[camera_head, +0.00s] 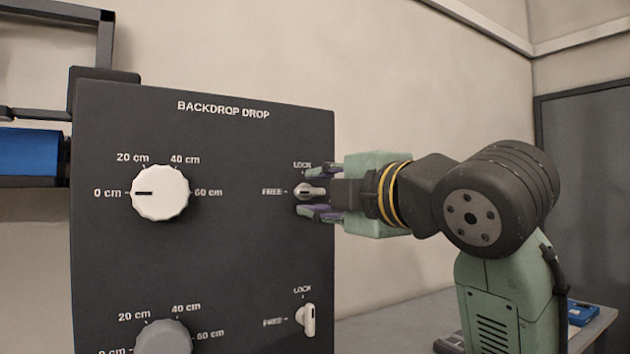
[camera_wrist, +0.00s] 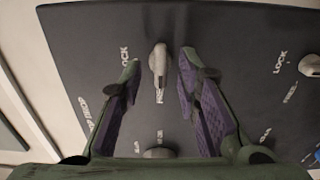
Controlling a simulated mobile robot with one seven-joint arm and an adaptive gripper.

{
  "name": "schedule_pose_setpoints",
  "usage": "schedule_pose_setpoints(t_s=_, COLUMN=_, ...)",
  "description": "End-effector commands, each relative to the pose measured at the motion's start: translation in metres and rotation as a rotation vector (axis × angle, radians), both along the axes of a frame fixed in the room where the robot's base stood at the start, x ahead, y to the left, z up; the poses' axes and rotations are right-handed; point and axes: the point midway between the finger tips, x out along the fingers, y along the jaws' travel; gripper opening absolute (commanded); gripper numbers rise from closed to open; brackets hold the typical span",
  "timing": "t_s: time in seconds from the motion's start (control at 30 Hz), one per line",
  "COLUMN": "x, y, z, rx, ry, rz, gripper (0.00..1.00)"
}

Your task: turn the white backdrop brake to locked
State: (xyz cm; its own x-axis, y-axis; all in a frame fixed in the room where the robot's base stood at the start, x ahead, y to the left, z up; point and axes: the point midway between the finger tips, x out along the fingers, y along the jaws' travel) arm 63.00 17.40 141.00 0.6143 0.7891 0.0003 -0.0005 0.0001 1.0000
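The white brake lever (camera_head: 308,191) is in the upper row of the black panel, right of the white knob, and points left at FREE. It also shows in the wrist view (camera_wrist: 158,62), upright between my fingers. My gripper (camera_head: 318,190) is open, with one finger above the lever and one below it. In the wrist view my gripper (camera_wrist: 159,75) shows a gap on each side of the lever, narrower on the right. A second, pale brake lever (camera_head: 308,319) sits below and points up at LOCK; it shows at the wrist view's right edge (camera_wrist: 310,65).
The panel (camera_head: 235,260) is headed BACKDROP DROP. A white knob (camera_head: 160,193) points at 0 cm; a grey knob (camera_head: 163,338) is partly cut off below it. A blue roll (camera_head: 30,152) is at left. A grey table (camera_head: 400,318) stands behind my arm at right.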

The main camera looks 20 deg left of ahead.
Motion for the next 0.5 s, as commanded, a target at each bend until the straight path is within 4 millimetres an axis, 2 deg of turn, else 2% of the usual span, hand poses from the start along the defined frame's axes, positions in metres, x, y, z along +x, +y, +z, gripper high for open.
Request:
schedule_pose_setpoints(t_s=0.2, x=0.0096, y=0.0118, z=0.0, rx=0.001, ry=0.001, rz=0.0, gripper=0.3)
schedule_pose_setpoints(t_s=0.47, x=0.01, y=0.0126, z=-0.0006, rx=0.001, ry=0.001, rz=-0.001, gripper=0.3)
schedule_pose_setpoints(t_s=0.5, x=0.0101, y=0.0124, z=-0.0006, rx=0.001, ry=0.001, rz=-0.001, gripper=0.27)
